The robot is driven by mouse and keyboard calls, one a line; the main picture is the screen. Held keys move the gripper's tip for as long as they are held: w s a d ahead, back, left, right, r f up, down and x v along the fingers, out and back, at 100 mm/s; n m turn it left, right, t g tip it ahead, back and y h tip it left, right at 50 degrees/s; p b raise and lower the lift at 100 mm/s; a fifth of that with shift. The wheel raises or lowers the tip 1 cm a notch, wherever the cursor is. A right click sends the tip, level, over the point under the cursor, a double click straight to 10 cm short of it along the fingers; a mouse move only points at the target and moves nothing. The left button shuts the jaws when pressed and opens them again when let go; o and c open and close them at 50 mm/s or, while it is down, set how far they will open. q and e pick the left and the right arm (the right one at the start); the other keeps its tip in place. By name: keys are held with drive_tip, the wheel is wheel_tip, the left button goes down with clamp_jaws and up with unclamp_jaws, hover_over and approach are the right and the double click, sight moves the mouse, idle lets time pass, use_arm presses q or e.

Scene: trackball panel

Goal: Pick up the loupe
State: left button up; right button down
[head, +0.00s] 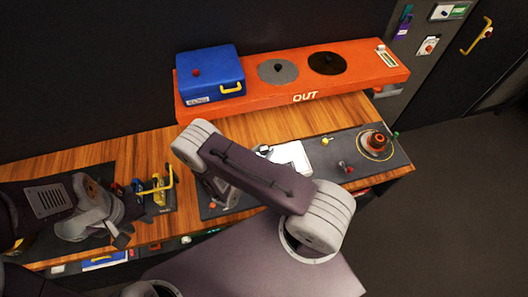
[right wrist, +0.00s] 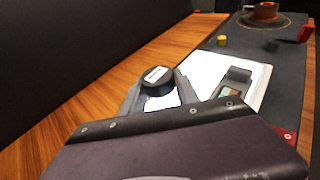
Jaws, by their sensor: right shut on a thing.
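The loupe (right wrist: 154,84) looks like a short dark round piece with a white label in the right wrist view. It sits between the grey fingers of my right gripper (right wrist: 160,95), which is shut on it. The loupe's lower part is hidden by the gripper body.
A white sheet or plate (head: 292,154) lies on the dark mat (head: 325,152). An orange knob-like piece (head: 376,142) stands at the mat's right end. A blue box (head: 212,75) sits on the orange shelf (head: 300,80) behind. Yellow-handled parts (head: 158,190) stand at left.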

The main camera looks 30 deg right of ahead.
sight(264, 149)
drive_tip(key=shift+r, duration=0.45)
wheel_tip(264, 149, up, 3)
drive_tip(key=shift+f+b, duration=0.1)
drive_tip(key=shift+b, duration=0.45)
drive_tip(key=s+d+r+p, duration=0.1)
drive_tip(key=s+d+r, duration=0.4)
drive_tip(key=d, duration=0.5)
drive_tip(key=shift+d+r+p, duration=0.3)
drive_tip(key=shift+r+p, duration=0.05)
drive_tip(key=shift+r, duration=0.6)
